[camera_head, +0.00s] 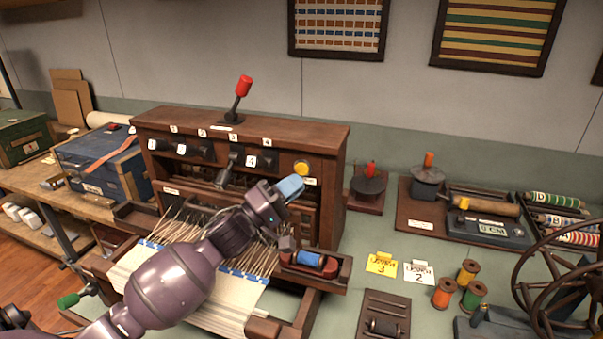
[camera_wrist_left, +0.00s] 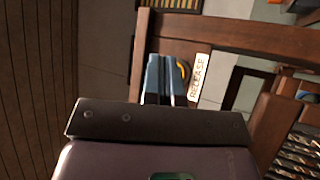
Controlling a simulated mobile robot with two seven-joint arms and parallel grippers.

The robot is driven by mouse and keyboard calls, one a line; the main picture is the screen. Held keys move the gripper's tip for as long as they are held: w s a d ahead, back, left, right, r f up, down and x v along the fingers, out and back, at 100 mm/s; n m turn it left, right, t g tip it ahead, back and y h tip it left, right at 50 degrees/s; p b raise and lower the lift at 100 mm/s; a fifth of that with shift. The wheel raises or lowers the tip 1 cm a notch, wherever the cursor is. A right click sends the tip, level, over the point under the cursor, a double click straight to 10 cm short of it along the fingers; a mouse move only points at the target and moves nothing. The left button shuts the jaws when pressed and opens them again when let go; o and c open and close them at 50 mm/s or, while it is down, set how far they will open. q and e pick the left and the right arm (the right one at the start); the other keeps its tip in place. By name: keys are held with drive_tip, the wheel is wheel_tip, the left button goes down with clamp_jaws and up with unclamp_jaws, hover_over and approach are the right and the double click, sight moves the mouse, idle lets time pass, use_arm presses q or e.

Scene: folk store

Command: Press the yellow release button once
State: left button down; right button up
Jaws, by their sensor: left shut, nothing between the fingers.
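The yellow release button (camera_head: 301,168) is round and sits on the right end of the front of a brown wooden loom box (camera_head: 325,160). In the left wrist view a sliver of the yellow button (camera_wrist_left: 182,70) shows just past the fingertips, next to a white RELEASE label (camera_wrist_left: 199,76); most of it is hidden there. My left gripper (camera_head: 291,187) has blue fingertips, is shut and empty, and is just below the button in the head view. In the left wrist view its fingers (camera_wrist_left: 166,76) point at the button. I cannot tell whether they touch it. My right gripper is not in view.
A lever with a red knob (camera_head: 244,86) stands on top of the box, and several numbered dark levers line its front. Below are threads and a shuttle with a blue spool (camera_head: 309,261). A reel stand (camera_head: 368,188) stands close on the right.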

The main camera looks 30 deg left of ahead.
sight(302, 169)
use_arm(q)
drive_tip(key=shift+w+a, duration=0.15)
drive_tip(key=shift+w, duration=0.6)
idle(1.1)
drive_tip(key=shift+w+r, duration=0.1)
drive_tip(key=shift+w, duration=0.05)
idle(0.4)
drive_tip(key=shift+w+a+p, duration=0.1)
drive_tip(key=shift+w+p, duration=0.15)
drive_tip(key=shift+p, duration=0.1)
